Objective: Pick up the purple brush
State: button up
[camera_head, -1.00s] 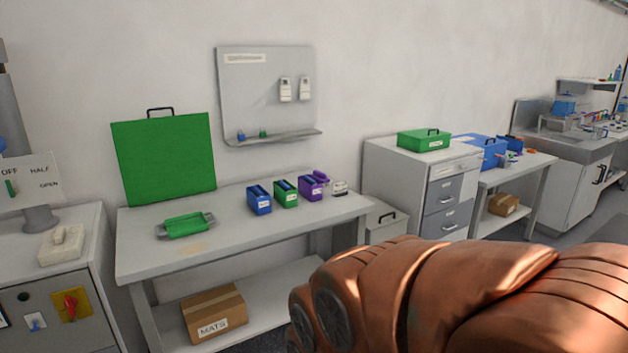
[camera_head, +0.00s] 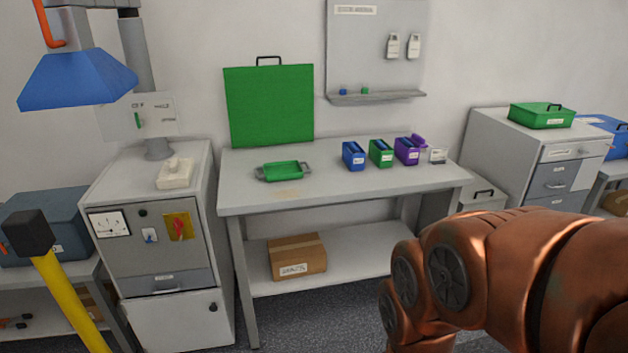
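A purple bin (camera_head: 406,152) stands on the grey workbench, at the right end of a row of bins. A small purple item (camera_head: 420,141) shows at its right rear; it is too small to tell whether it is the brush. No other purple thing shows that looks clearly like a brush. My copper-coloured arm fills the lower right of the view, in front of the bench. My gripper is out of view.
The workbench (camera_head: 340,198) also holds a green bin (camera_head: 380,153), a blue bin (camera_head: 353,156), a green tray (camera_head: 281,170) and an upright green panel (camera_head: 269,105). A cardboard box (camera_head: 297,257) lies on its lower shelf.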

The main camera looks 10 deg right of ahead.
aim_at(418, 140)
jog(key=z, duration=0.45)
jog(key=i, duration=0.9)
jog(key=z, duration=0.45)
jog(key=i, duration=1.45)
jog(key=u, duration=0.8)
jog(key=i, duration=0.45)
jog(key=u, duration=0.15)
